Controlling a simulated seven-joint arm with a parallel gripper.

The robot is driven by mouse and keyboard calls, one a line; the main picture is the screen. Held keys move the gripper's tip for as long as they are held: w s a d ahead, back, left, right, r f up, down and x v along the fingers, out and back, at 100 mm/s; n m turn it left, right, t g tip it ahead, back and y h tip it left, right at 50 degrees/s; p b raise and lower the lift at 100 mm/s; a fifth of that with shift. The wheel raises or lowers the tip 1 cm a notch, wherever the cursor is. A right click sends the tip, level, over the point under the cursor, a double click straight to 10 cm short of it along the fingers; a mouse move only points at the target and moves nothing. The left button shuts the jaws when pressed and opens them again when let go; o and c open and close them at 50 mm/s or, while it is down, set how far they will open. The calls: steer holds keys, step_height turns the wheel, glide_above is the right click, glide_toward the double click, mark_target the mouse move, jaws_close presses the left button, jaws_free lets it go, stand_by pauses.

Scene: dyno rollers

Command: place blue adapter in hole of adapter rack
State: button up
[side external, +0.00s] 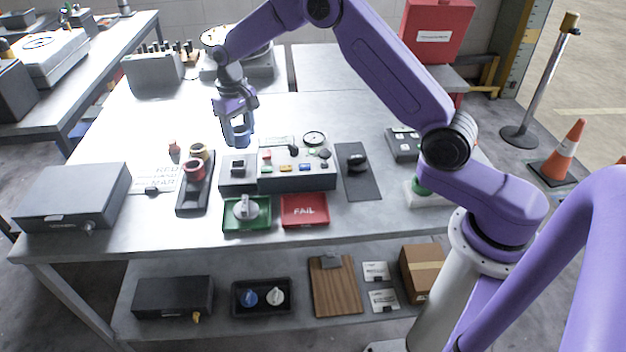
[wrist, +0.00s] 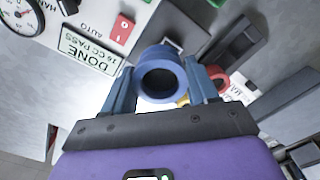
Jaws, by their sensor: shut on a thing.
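The blue adapter (wrist: 149,68) is a short ring-shaped cylinder held between the fingers of my gripper (wrist: 162,84). In the side external view my gripper (side external: 237,130) is shut on the blue adapter (side external: 241,129), in the air above the table, behind and to the right of the adapter rack. The black adapter rack (side external: 189,203) holds a red adapter (side external: 194,170) in its middle and a yellow adapter (side external: 199,150) at its far end. Its near end bears no adapter. In the wrist view a finger partly hides the red adapter (wrist: 219,74).
A grey control console (side external: 296,180) with buttons and a gauge stands right of the rack. A green tray (side external: 233,226) and a red FAIL tray (side external: 304,211) lie in front of it. A dark grey box (side external: 75,195) sits at the left.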

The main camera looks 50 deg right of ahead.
steer(key=s+d+r, duration=0.2)
steer(key=s+d, duration=0.1)
steer(key=s, duration=0.6)
steer(key=s+d+r, duration=0.3)
steer(key=s, duration=0.6)
steer(key=d+f, duration=0.2)
steer(key=d, duration=1.3)
steer(key=w+d+f, duration=0.1)
steer(key=w+f, duration=0.2)
steer(key=w, duration=0.1)
steer(key=w+d+f, duration=0.2)
steer(key=w+f, duration=0.1)
steer(key=w, duration=0.1)
steer(key=w+d+f, duration=0.2)
steer(key=w+f, duration=0.1)
steer(key=w, duration=0.1)
steer(key=shift+w+f, duration=0.3)
steer(key=shift+w, duration=0.1)
steer(key=shift+w+f, duration=0.2)
steer(key=shift+f, duration=1.6)
steer(key=shift+f, duration=0.15)
